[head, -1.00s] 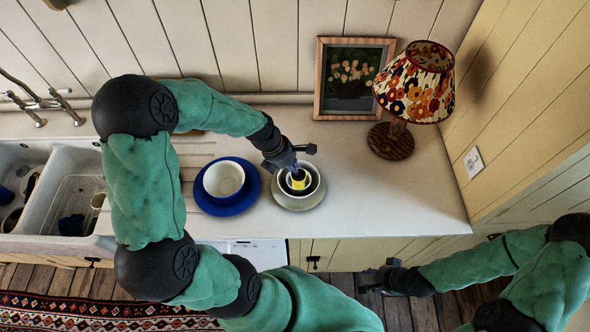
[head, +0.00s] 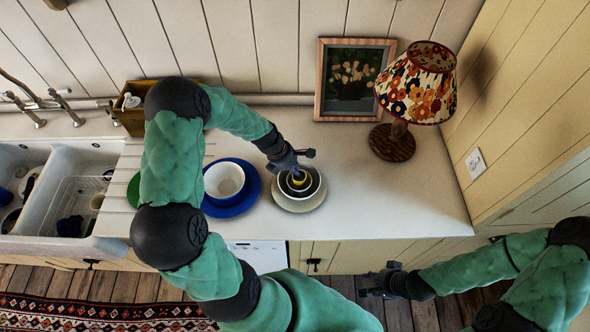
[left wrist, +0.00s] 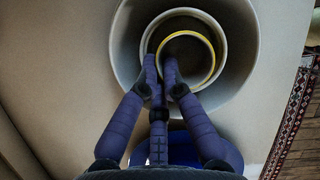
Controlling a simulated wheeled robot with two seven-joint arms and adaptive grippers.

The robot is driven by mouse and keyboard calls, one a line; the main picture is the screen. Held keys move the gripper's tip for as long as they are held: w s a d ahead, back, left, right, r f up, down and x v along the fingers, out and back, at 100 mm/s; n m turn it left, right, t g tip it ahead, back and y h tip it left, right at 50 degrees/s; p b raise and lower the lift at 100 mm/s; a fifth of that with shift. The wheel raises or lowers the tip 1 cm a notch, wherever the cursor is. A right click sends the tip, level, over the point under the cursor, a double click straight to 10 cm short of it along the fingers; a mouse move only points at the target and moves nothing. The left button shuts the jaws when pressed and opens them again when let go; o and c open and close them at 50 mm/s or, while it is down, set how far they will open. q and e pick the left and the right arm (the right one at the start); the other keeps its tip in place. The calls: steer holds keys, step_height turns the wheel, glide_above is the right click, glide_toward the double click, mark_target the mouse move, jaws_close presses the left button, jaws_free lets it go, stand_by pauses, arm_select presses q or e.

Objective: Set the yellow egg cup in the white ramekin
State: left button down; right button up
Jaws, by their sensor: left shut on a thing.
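The yellow egg cup (head: 301,181) is upright in my left gripper (head: 296,173). In the left wrist view, the fingertips (left wrist: 162,72) pinch the near wall of the egg cup (left wrist: 215,58), one on each side of its rim. The white ramekin (left wrist: 225,47) rings the egg cup, which sits within its rim as seen from above. Whether the egg cup touches the ramekin's floor is hidden. The ramekin stands in a larger pale dish (head: 298,206). My right gripper (head: 376,283) is low, in front of the counter; its jaws are too small to read.
A white bowl (head: 224,181) on a blue plate (head: 234,208) stands just left of the pale dish. A lamp (head: 397,142) and a framed picture (head: 352,80) stand behind, to the right. The counter's right part is clear. The sink (head: 55,190) is far left.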

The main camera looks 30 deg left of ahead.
arm_select(q)
steer(key=shift+f, duration=0.2)
steer(key=c, duration=1.7)
jaws_free()
steer(key=shift+r, duration=0.45)
steer(key=v, duration=1.1)
steer(key=shift+r+p, duration=0.3)
steer(key=shift+p, duration=0.1)
steer(key=shift+s, duration=0.15)
